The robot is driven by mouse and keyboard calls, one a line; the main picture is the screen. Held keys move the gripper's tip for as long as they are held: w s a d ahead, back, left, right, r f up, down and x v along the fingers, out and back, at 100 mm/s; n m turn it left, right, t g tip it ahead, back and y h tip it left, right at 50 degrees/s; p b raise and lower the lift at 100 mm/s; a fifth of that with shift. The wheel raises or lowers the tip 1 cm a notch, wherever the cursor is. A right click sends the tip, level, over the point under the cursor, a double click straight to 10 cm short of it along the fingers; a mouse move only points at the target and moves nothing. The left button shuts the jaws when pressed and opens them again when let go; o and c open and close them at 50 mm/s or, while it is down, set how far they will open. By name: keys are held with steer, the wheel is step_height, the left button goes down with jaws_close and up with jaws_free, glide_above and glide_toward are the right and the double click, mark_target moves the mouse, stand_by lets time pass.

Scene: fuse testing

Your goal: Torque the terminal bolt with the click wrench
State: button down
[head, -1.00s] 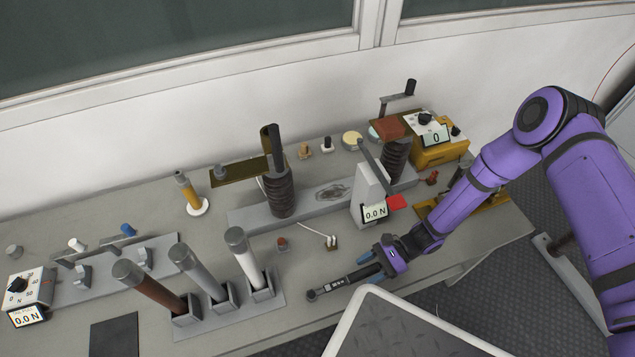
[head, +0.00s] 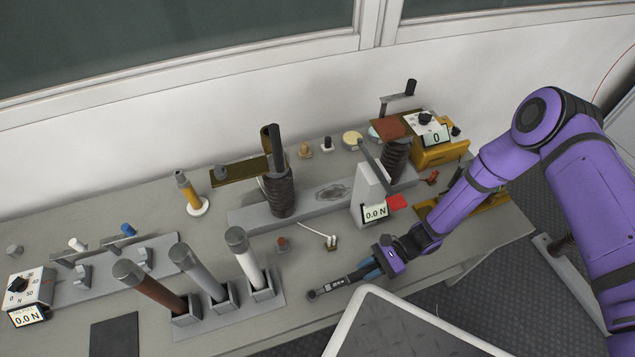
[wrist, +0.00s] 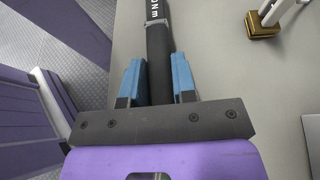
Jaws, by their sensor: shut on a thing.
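The click wrench (head: 334,286) is a dark bar with a lettered collar and a round head at its left end. It lies low at the front edge of the bench, level or nearly so. My gripper (head: 368,267) is shut on its black handle. In the wrist view the blue fingers of my gripper (wrist: 160,82) stand on both sides of the handle of the wrench (wrist: 159,55), and its head is out of frame. The terminal bolt cannot be told for certain; a coppery plate with a bolt-like post (head: 220,173) stands at the back.
A pale-rimmed panel (head: 350,309) is close in front. A yellow meter (head: 440,150) sits at the back right.

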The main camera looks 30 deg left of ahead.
steer(key=shift+r, duration=0.1)
steer(key=shift+r, duration=2.95)
steer(key=shift+w, duration=0.1)
